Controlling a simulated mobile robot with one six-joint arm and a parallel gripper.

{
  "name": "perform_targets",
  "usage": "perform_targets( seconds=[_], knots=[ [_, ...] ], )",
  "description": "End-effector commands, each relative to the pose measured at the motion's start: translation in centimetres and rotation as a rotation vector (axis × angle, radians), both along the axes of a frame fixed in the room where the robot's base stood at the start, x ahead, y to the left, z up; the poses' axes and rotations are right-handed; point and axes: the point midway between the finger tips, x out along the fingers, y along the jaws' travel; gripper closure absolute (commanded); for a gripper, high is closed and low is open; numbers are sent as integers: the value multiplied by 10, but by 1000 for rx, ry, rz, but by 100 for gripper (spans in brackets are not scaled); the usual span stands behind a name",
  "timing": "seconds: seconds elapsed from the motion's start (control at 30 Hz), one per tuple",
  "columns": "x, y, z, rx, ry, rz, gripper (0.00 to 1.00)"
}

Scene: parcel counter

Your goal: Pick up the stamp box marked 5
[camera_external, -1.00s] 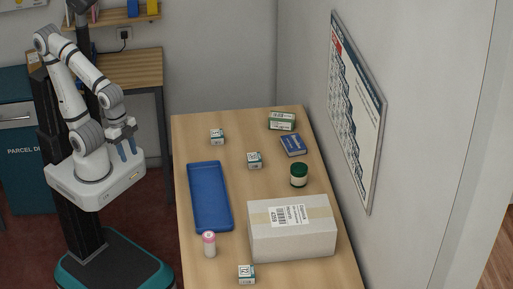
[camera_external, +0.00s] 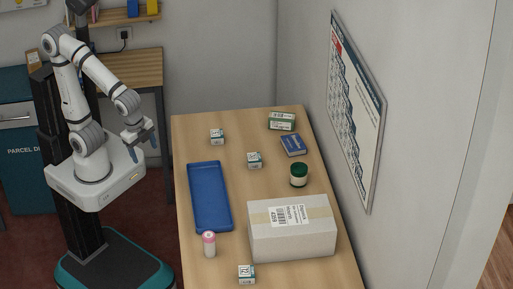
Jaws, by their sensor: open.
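Three small white and teal stamp boxes stand on the wooden table (camera_external: 235,262). One stamp box (camera_external: 217,137) is at the far left, one stamp box (camera_external: 254,160) is near the middle, and one stamp box (camera_external: 246,274) is at the near edge, in front of the parcel. Their marks are too small to read, so I cannot tell which is marked 5. My gripper (camera_external: 147,147) is open and empty. It hangs in the air left of the table, apart from all the boxes.
A blue tray (camera_external: 191,190) lies along the left side, with a pink-capped tube (camera_external: 209,244) at its near end. A large parcel (camera_external: 290,238) fills the near right. A green-lidded jar (camera_external: 299,175), blue box (camera_external: 293,145) and green box (camera_external: 282,121) stand at the right. A wall bounds the right.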

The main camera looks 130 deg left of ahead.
Motion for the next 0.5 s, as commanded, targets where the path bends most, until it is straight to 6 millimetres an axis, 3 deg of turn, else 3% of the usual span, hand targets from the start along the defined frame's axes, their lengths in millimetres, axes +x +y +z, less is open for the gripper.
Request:
perform_targets(
  seconds=[0.2, 0.5],
  knots=[
    [31, 74, -25, 172, 287, -118, 31],
    [59, 183, -65, 325, 704, -286, 31]
  ],
)
